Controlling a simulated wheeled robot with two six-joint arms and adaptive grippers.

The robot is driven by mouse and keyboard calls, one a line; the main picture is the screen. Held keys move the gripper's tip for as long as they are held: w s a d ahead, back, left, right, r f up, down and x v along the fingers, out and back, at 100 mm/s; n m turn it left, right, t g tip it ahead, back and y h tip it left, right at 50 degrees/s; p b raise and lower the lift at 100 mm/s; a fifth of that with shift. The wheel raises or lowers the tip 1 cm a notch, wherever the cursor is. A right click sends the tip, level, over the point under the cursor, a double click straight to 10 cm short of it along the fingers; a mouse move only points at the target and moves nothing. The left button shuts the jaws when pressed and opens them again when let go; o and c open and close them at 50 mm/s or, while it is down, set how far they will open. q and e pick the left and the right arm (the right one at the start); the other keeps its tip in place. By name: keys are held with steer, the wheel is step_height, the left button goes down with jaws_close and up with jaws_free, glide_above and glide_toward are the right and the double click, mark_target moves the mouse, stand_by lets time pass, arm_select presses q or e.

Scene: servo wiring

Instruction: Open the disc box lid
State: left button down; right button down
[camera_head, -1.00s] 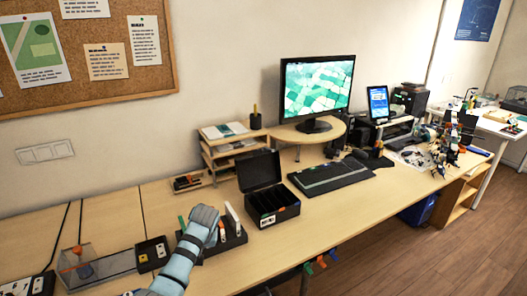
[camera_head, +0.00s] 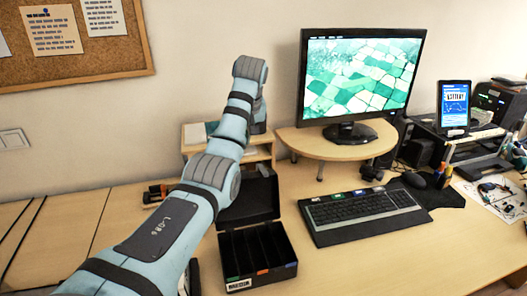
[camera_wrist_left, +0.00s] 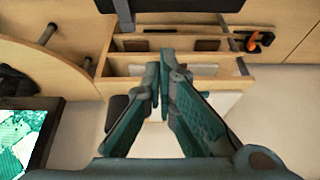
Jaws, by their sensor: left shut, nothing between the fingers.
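The disc box (camera_head: 258,262) is a black box with narrow compartments and a label on its front, standing on the desk in the head view. Its black lid (camera_head: 262,198) stands raised at the back of the box, partly hidden by my left arm. In the left wrist view my left gripper (camera_wrist_left: 166,65) is shut and empty, over the small wooden shelf behind the box. A dark piece at the top edge there (camera_wrist_left: 170,6) may be the lid. My right gripper is not in view.
The wooden shelf (camera_head: 262,148) stands behind the box. A monitor (camera_head: 362,80) on a wooden riser (camera_head: 300,140) and a keyboard (camera_head: 365,205) stand to the right. The desk in front of the keyboard is clear.

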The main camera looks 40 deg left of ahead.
arm_select(q)
steer(key=f, duration=0.1)
steer(key=s+a+f, duration=0.1)
steer(key=f, duration=0.1)
steer(key=shift+a, duration=0.2)
steer(key=f, duration=0.4)
steer(key=shift+d+f+b, duration=0.15)
steer(key=shift+d+b, duration=0.15)
steer(key=shift+d, duration=0.05)
steer(key=shift+s+d, duration=0.2)
steer(key=shift+d, duration=0.15)
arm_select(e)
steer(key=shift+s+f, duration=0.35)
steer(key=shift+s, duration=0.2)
arm_select(q)
steer(key=shift+w, duration=0.15)
